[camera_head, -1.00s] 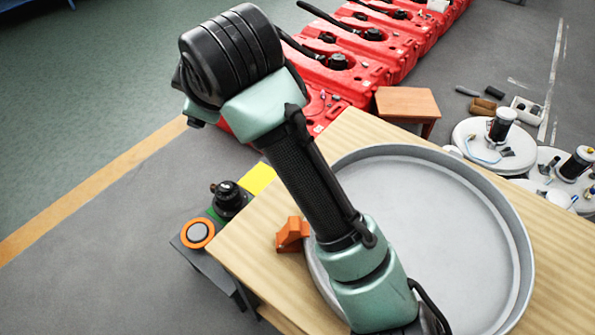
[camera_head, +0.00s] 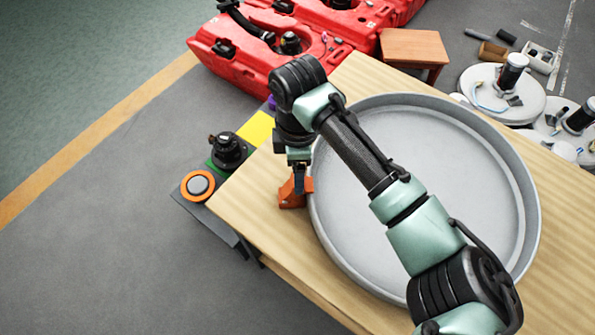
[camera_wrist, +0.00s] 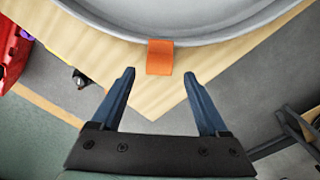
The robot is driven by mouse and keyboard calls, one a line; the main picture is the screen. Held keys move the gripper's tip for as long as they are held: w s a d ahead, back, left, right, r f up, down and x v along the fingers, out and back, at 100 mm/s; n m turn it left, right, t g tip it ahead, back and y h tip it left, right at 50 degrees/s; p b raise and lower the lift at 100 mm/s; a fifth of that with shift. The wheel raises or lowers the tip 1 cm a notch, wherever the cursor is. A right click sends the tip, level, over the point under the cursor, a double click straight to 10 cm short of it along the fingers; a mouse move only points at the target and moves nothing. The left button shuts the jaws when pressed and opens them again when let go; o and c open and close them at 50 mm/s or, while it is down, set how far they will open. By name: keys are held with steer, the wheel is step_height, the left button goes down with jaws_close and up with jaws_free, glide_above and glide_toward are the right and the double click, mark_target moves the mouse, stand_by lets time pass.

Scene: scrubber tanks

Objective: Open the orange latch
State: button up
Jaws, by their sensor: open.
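The orange latch (camera_head: 291,192) sits at the left rim of the large grey round lid (camera_head: 440,180) on the wooden table. In the wrist view the latch (camera_wrist: 160,57) shows as an orange block against the rim, ahead of and between my finger lines. My gripper (camera_wrist: 165,85) is open and empty, its two dark blue fingers apart. In the head view my gripper (camera_head: 299,182) is right at the latch and partly covers it; I cannot tell there whether they touch.
The wooden table (camera_head: 250,215) has bare room left of the lid. A black knob (camera_head: 228,150) and an orange-ringed button (camera_head: 198,185) stand beside its left edge. Red tanks (camera_head: 250,55) and a small wooden stool (camera_head: 413,50) are behind. White discs with parts (camera_head: 500,95) lie at right.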

steer(key=shift+f, duration=1.4)
jaws_close()
stand_by(0.4)
